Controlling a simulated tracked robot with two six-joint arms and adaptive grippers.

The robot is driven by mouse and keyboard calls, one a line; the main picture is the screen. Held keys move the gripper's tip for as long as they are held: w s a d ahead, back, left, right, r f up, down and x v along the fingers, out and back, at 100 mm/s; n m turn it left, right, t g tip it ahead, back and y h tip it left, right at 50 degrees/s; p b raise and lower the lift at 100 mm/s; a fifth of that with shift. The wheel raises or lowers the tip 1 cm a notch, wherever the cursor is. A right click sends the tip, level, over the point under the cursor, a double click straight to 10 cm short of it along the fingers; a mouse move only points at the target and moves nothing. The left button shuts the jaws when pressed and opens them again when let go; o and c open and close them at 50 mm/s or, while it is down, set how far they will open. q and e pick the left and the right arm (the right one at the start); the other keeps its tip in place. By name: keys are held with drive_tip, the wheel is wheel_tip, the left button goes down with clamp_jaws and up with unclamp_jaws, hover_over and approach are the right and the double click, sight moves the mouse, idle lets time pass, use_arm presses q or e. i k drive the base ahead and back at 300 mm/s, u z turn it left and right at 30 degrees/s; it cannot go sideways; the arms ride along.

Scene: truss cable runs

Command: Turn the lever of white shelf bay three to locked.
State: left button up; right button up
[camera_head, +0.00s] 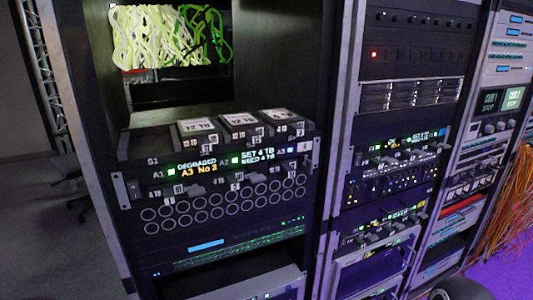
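A shelf marked S1 (140,148) in the left rack carries three white-topped drive units side by side. The left (198,125) and middle (239,119) units show labels that seem to read 12 TB; the right unit (278,115) has a label too small to read. Small pale levers or tabs sit along the shelf front below the units, one under the right unit (283,130). Their bay numbers and lock positions are too small to tell. Neither gripper is in view.
Below the shelf, a panel (228,166) shows "DEGRADED", "A3 No 3" and "SET 4 TB". Pale and green cables (160,38) hang above. More racks stand right, with orange cables (510,215). A dark rounded object (458,288) shows at the bottom right. Open floor lies left.

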sight(308, 162)
drive_tip(key=k, duration=1.2)
drive_tip(key=z, duration=0.25)
drive_tip(key=i, duration=0.35)
drive_tip(key=z, duration=0.75)
drive_tip(key=i, duration=1.05)
